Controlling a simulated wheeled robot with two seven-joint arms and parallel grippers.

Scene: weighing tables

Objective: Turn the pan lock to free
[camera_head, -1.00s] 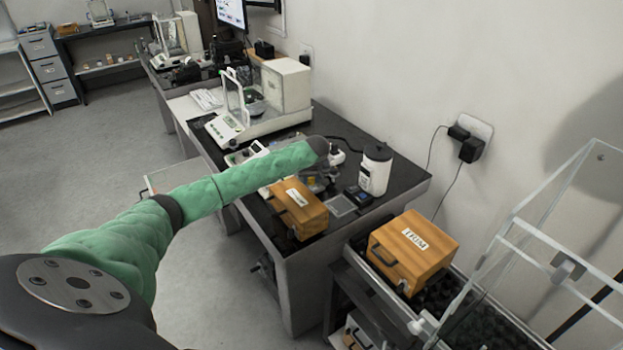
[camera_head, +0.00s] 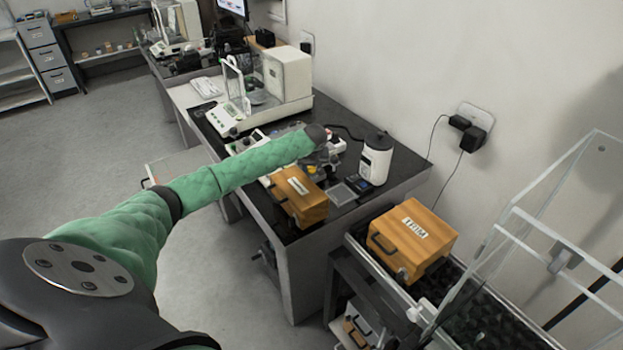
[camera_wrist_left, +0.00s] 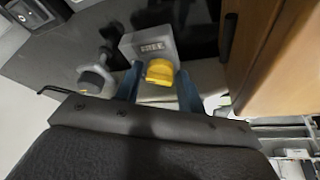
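The pan lock shows in the left wrist view as a yellow knob (camera_wrist_left: 160,71) in front of a grey block (camera_wrist_left: 150,46) with a label too blurred to read surely. My left gripper (camera_wrist_left: 159,88) has its two blue fingers apart, one on each side of the knob, with gaps visible between fingers and knob. In the head view the yellow knob (camera_head: 311,170) is small, on the dark table just beyond a wooden box. My left forearm reaches over the table there, and the fingers are hard to make out. My right gripper is not in view.
A wooden box (camera_head: 299,200) stands close beside the lock; its wall (camera_wrist_left: 270,60) is near the right finger in the wrist view. Another wooden box (camera_head: 410,240) is nearer.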

